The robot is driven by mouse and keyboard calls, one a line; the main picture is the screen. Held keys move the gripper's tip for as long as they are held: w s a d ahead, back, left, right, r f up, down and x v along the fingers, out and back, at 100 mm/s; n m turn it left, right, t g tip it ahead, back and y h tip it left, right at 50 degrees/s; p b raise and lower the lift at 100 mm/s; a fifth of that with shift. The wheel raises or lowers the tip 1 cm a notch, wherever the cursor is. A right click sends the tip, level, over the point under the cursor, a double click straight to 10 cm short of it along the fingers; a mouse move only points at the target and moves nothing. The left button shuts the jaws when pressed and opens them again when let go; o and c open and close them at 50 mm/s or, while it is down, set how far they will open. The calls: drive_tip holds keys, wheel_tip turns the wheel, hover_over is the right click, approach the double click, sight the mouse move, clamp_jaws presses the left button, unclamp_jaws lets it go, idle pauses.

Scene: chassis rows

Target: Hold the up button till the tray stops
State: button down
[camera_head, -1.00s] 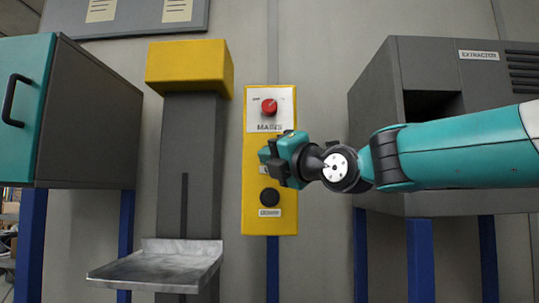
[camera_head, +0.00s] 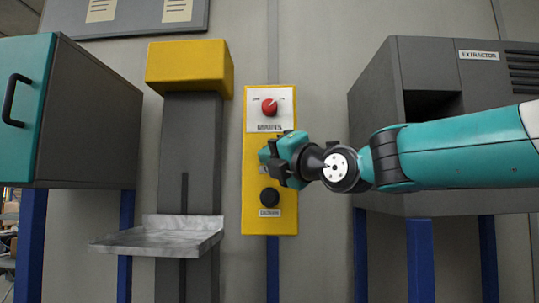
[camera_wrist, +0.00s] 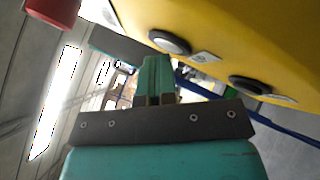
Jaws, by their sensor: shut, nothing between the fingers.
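The yellow control panel (camera_head: 255,222) stands on a post right of the lift. My gripper (camera_head: 268,155) is shut and empty, at the panel between the red mains knob (camera_head: 269,107) and the black down button (camera_head: 269,197). It hides the up button in the head view. In the wrist view the shut fingers (camera_wrist: 158,66) end close by the dark round up button (camera_wrist: 170,42); contact is not clear there. The grey metal tray (camera_head: 165,238) sticks out level from the lift column (camera_head: 190,150), a little lower than the down button.
A grey cabinet with a teal door (camera_head: 28,105) stands left of the lift. The grey extractor box (camera_head: 420,62) on blue legs is at the right, behind my arm. A yellow cap (camera_head: 188,66) tops the lift column.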

drive_tip(key=shift+s, duration=0.1)
drive_tip(key=shift+s+b, duration=0.75)
drive_tip(key=shift+b, duration=0.15)
drive_tip(key=s+b, duration=0.3)
drive_tip(key=s, duration=0.2)
drive_tip(key=shift+a+b, duration=0.15)
drive_tip(key=shift+b, duration=0.25)
